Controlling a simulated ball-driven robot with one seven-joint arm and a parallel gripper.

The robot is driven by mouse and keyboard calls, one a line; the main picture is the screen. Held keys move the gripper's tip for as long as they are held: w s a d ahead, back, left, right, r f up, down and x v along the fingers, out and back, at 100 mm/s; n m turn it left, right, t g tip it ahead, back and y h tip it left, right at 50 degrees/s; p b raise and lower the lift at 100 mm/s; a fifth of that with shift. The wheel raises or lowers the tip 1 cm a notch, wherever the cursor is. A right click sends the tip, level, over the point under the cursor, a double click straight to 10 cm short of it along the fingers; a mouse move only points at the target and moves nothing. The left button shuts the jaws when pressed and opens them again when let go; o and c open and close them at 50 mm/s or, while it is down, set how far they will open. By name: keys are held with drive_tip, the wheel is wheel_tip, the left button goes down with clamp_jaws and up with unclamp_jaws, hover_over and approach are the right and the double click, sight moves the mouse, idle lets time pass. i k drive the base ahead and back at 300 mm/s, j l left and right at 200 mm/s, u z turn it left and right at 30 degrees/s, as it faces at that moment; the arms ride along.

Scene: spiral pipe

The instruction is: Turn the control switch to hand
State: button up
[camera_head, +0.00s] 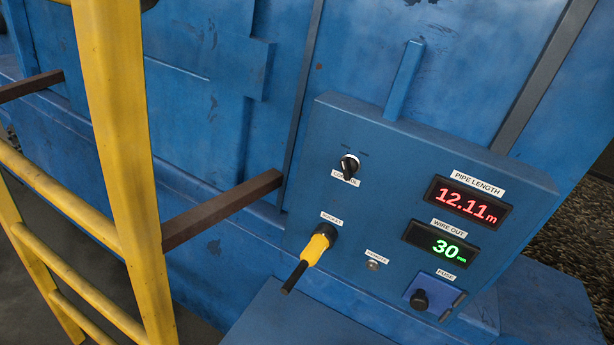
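The control switch (347,167) is a small black rotary knob with a light pointer mark. It sits on the upper left of a blue control panel (310,215), above a white label that reads CONTROL. Small position markings lie above the knob, too small to read, so I cannot tell which position it is set to. My gripper does not show in this view.
Below the switch a yellow plug (316,246) with a black cable sticks out of a socket. Red (468,203) and green (448,246) displays and a fuse knob (420,299) are at the right. A yellow ladder (125,150) and a brown bar (222,208) stand left of the panel.

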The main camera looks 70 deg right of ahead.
sight(348, 166)
drive_tip(key=z, duration=1.8)
